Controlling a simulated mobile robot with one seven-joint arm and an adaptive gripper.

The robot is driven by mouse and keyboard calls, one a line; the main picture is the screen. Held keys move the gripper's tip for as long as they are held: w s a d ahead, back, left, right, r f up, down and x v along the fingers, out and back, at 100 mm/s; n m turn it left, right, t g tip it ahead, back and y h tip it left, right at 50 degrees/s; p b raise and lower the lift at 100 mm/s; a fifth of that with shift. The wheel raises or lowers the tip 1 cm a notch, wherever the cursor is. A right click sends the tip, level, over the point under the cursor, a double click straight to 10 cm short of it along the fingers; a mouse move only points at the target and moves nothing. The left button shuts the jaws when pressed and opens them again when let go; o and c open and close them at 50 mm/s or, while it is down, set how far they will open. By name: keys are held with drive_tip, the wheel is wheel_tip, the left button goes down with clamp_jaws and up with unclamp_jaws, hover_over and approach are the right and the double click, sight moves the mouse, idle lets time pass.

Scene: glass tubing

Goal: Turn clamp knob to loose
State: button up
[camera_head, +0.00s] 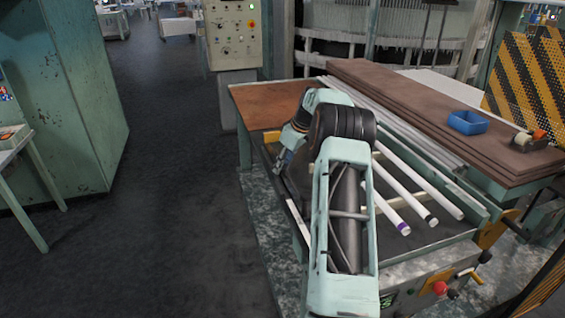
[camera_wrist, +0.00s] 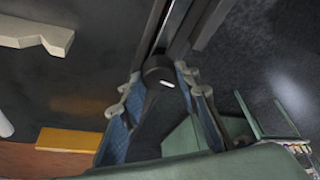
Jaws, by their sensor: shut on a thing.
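The black clamp knob (camera_wrist: 157,70) shows in the wrist view, with a short white mark on its near side, at the end of a dark rail. My gripper (camera_wrist: 159,78) has its two blue-padded fingers on either side of the knob and is shut on it. In the head view my own arm hides the knob, and only a small blue part of my gripper (camera_head: 284,157) shows at the bench's left edge. Whether the knob stands at tight or loose cannot be told.
Several pale tubes lie on the bench right of my arm, one with a purple end (camera_head: 403,228). A yellow block (camera_head: 271,136) sits at the back left. A blue bin (camera_head: 468,123) stands on brown boards (camera_head: 400,100). The floor to the left is open, with a green cabinet (camera_head: 70,100) beyond.

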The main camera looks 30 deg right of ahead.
drive_tip(key=shift+n, duration=0.6)
drive_tip(key=o, duration=1.2)
drive_tip(key=shift+c, duration=0.2)
drive_tip(key=shift+r, duration=0.1)
drive_tip(key=v, duration=1.1)
drive_tip(key=shift+d+r+y, duration=0.3)
drive_tip(key=shift+d+r, duration=0.05)
drive_tip(key=shift+s, duration=0.1)
